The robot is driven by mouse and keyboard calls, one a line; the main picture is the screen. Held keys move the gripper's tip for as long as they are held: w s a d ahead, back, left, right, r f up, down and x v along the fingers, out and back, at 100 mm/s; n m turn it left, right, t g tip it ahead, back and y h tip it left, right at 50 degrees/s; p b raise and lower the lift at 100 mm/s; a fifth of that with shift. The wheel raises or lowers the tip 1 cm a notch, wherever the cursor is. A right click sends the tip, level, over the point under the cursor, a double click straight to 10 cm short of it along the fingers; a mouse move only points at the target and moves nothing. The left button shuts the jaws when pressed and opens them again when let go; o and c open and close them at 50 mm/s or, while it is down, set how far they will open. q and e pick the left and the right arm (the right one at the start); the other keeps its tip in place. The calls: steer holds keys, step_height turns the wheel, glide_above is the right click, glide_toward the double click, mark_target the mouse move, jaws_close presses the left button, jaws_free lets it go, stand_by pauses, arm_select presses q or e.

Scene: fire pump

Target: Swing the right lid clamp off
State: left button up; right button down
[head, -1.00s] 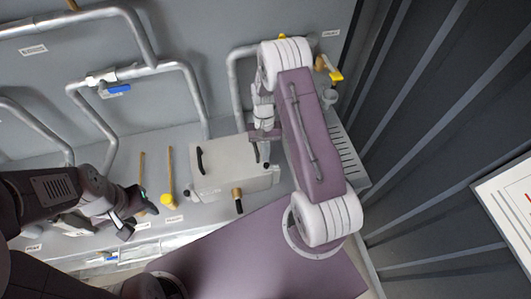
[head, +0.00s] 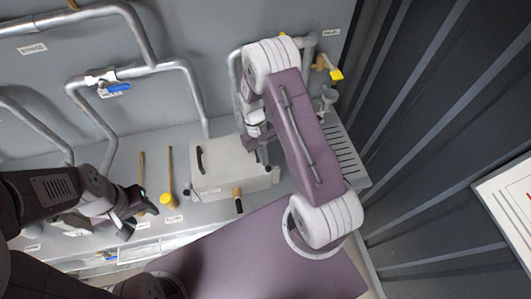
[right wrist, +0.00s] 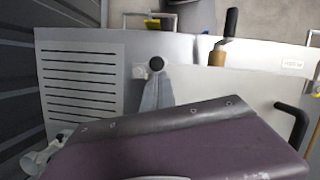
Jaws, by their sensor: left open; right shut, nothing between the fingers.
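The grey box with its flat lid (head: 225,165) stands on the bench in the middle of the head view; the lid also fills much of the right wrist view (right wrist: 215,95). The right lid clamp shows there as a black knob (right wrist: 157,63) at the lid's slotted-panel side. A tapered grey piece below it may be my fingers or the clamp; I cannot tell. My right gripper (head: 264,159) is shut and empty at the box's right side, partly hidden by my arm; contact with the clamp is unclear. My left gripper (head: 134,212) is open, left of the box.
Pipes with a blue valve lever (head: 118,88) run behind. A slotted panel (head: 347,155) and dark ribbed wall are at right.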

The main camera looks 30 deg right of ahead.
mark_target(270, 167)
steer(key=n, duration=0.2)
steer(key=s+n+h, duration=0.1)
steer(key=s+n, duration=0.1)
steer(key=n, duration=0.1)
steer(key=shift+a+n+t+h, duration=0.3)
steer(key=shift+a, duration=0.05)
steer(key=s+n, duration=0.1)
steer(key=n, duration=0.1)
steer(key=s+n+h+b, duration=0.1)
steer(key=n, duration=0.1)
steer(key=shift+d+t, duration=0.1)
steer(key=shift+t, duration=0.3)
steer(key=shift+w+d, duration=0.1)
steer(key=shift+d, duration=0.05)
steer(key=shift+w+d, duration=0.4)
steer(key=shift+d, duration=0.2)
